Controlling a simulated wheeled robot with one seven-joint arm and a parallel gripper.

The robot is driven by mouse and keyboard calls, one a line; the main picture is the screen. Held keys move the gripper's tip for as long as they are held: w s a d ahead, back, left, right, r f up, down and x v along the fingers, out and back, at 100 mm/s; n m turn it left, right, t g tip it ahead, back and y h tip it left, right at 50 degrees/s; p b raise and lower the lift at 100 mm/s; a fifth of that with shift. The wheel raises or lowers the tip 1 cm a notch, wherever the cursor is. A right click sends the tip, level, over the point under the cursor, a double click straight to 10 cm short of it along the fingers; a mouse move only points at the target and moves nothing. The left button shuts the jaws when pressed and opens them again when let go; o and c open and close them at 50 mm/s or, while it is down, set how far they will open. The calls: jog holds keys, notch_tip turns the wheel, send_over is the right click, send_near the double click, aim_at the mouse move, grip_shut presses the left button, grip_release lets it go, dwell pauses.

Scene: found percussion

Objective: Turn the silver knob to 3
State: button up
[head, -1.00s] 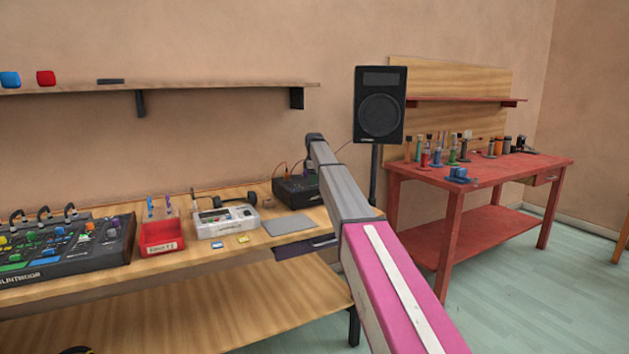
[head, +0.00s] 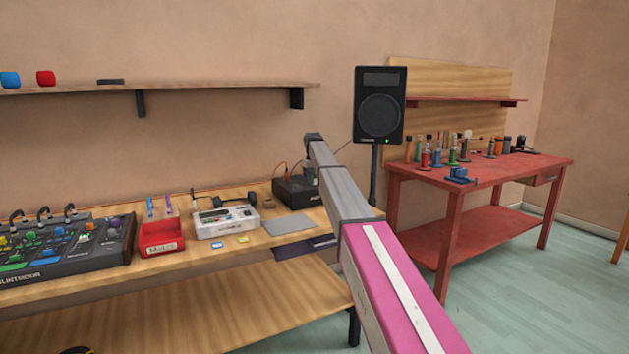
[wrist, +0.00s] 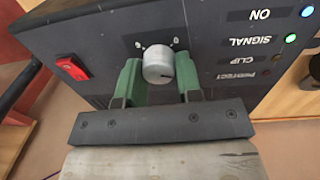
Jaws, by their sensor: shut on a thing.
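The silver knob (wrist: 158,64) is on the dark face of a black box, seen close up in the wrist view. My gripper (wrist: 159,76) has its two green fingers on either side of the knob and is shut on it. Small white marks show by the knob, but I cannot read its setting.
A red rocker switch (wrist: 72,64) is left of the knob. Blue and whitish-green lights (wrist: 291,38) glow at right beside ON and SIGNAL. A black speaker (head: 380,105) on a stand is behind my arm. A grey pad (head: 290,225) lies before the box.

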jog(key=m, duration=0.7)
jog(key=shift+d, duration=0.1)
jog(key=m, duration=0.6)
jog(key=shift+d+m+g, duration=0.1)
jog(key=shift+m+g, duration=0.2)
jog(key=shift+m, duration=0.1)
jog(key=o, duration=0.9)
jog(key=shift+o, duration=0.2)
jog(key=shift+r, duration=0.1)
notch_tip(320, 180, up, 11)
jog(key=shift+w+a, duration=0.2)
